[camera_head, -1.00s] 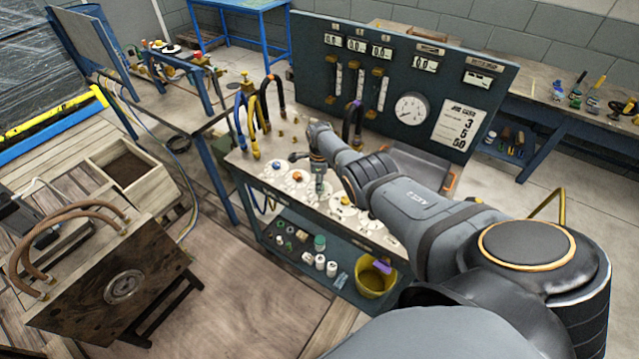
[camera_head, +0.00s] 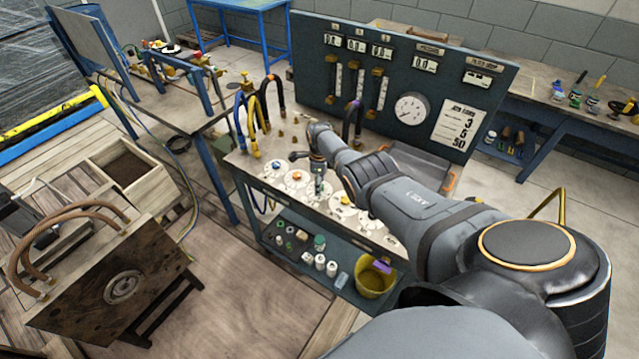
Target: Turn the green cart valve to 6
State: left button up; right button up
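The cart (camera_head: 238,162) has a pale top with a row of round white dials, each with a coloured knob. A blue knob (camera_head: 276,165) and an orange knob (camera_head: 297,176) show to the left of my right gripper (camera_head: 318,196). No green valve knob shows on the top. The fingers are too small to tell whether they are open or shut. My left gripper is out of view.
A dark panel (camera_head: 455,90) with small displays, a round gauge (camera_head: 412,109) and a printed sheet (camera_head: 458,127) stands behind the cart top. Hoses (camera_head: 240,115) rise at its left end. The lower shelf holds jars (camera_head: 319,262) and a yellow bucket (camera_head: 373,283).

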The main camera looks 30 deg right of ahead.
jog(key=shift+r, duration=0.1)
jog(key=shift+w+r, duration=0.1)
jog(key=shift+r, duration=0.5)
notch_tip(320, 180, up, 11)
jog(key=shift+f, duration=0.2)
